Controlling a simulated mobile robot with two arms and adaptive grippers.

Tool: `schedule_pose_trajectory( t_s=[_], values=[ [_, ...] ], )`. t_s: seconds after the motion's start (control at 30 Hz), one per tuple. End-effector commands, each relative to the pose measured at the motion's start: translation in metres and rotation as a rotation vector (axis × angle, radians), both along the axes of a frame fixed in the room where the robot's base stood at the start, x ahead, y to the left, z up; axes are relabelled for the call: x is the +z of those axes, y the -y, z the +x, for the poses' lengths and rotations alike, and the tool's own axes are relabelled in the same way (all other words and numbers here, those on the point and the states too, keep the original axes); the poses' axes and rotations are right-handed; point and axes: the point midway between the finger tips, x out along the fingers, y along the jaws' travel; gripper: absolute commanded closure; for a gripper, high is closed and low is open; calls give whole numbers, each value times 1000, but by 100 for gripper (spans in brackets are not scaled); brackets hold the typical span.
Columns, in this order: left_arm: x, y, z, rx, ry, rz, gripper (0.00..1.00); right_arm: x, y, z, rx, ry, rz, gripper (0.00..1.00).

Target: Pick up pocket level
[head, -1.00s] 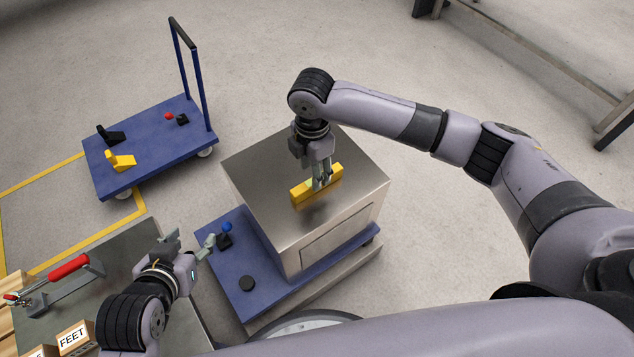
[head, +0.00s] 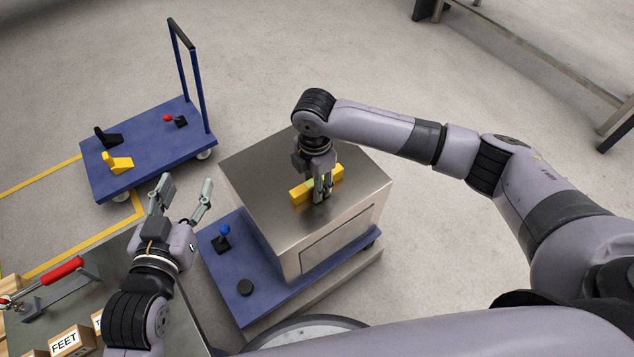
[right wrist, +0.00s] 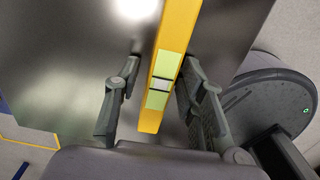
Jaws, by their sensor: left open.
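The pocket level is a yellow bar (head: 301,194) with pale green vial windows. It lies on the steel top of a box-shaped machine (head: 262,172). My right gripper (head: 322,194) points down at the level's middle, hiding part of it. In the right wrist view, the level (right wrist: 173,45) runs between the two open fingers (right wrist: 161,68). The right finger looks close to it; a wider gap shows at the left finger. I cannot tell whether either touches. My left gripper (head: 186,184) is open and empty, left of the machine, fingers pointing up the picture.
A blue trolley (head: 145,150) holds more levers. A bench (head: 40,330) at lower left holds a red-handled clamp (head: 62,270) and labelled blocks (head: 70,341).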

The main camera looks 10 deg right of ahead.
Motion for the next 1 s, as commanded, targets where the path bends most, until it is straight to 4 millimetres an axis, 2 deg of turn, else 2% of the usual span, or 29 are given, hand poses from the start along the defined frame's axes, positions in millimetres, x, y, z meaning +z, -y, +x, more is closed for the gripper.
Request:
schedule_pose_trajectory(
  t_s=[0.07, 0.5, 1.0],
  values=[
    [0, 0, 0, 0, 0, 0, 51, 0, 0, 0, 0, 0, 0, 71],
    [0, 0, 0, 1, -1, 0, 51, 0, 0, 0, 0, 0, 0, 100],
    [0, 0, 0, 1, -7, 2, 51, 3, 0, 0, 0, 2, 1, 100]
  ],
)
